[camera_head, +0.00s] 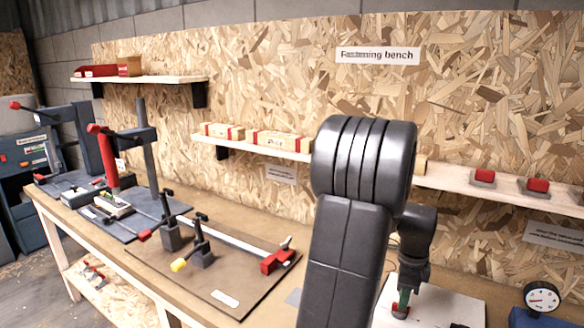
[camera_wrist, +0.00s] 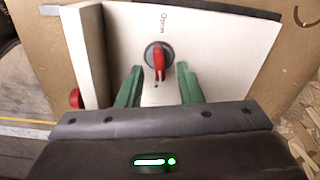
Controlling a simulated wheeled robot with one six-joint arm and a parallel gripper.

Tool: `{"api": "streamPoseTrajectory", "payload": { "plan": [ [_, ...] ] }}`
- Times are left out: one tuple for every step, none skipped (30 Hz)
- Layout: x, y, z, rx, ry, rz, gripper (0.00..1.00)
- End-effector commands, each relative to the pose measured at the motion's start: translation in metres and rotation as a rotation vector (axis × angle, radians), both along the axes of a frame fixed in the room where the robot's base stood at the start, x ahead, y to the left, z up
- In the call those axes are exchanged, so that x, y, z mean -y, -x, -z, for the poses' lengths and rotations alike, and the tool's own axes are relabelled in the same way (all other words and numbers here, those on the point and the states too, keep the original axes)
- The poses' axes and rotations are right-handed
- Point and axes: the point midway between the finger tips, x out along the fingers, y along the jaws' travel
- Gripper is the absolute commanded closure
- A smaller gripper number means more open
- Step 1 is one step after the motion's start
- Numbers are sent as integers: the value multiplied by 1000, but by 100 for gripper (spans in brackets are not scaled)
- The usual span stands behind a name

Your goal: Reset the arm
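My gripper (camera_wrist: 160,70) has two green fingers standing apart in the wrist view. A red rotary knob (camera_wrist: 158,58) on a dark round base lies between and just beyond the fingertips. A gap shows on both sides of it, so I see no grip on it. The knob sits on a white panel (camera_wrist: 215,40) with a small printed word above it. In the head view my arm rises in front of the bench and my gripper (camera_head: 402,304) points down at the white board (camera_head: 450,312); the knob is hidden there.
A dial gauge (camera_head: 541,298) stands right of the board. A brown plate with toggle clamps (camera_head: 200,250) and a red-handled press (camera_head: 104,160) stand left. Shelves (camera_head: 500,187) with red-topped blocks and boxes run along the chipboard wall. A red button (camera_wrist: 76,98) shows left in the wrist view.

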Motion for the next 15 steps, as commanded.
{"api": "streamPoseTrajectory", "payload": {
  "plan": [
    [0, -1, -9, 3, 2, 0, 67],
    [0, -1, -15, 5, 3, 0, 67],
    [0, -1, -23, 4, 3, 0, 67],
    [0, -1, -29, 5, 3, 0, 67],
    [0, -1, -35, 5, 3, 0, 67],
    [0, -1, -43, 4, 3, 0, 67],
    [1, -1, -49, 5, 3, 0, 67],
    [0, -1, -55, 4, 3, 0, 67],
    [1, -1, -63, 5, 3, 0, 67],
    [1, -1, -69, 5, 3, 0, 67],
    [0, -1, -75, 4, 3, 0, 67],
    [1, -1, -83, 5, 3, 0, 67],
    [0, -1, -90, 5, 3, 0, 67],
    [0, -1, -95, 5, 3, 0, 67],
    [0, -1, -103, 5, 3, 0, 67]
  ]
}}
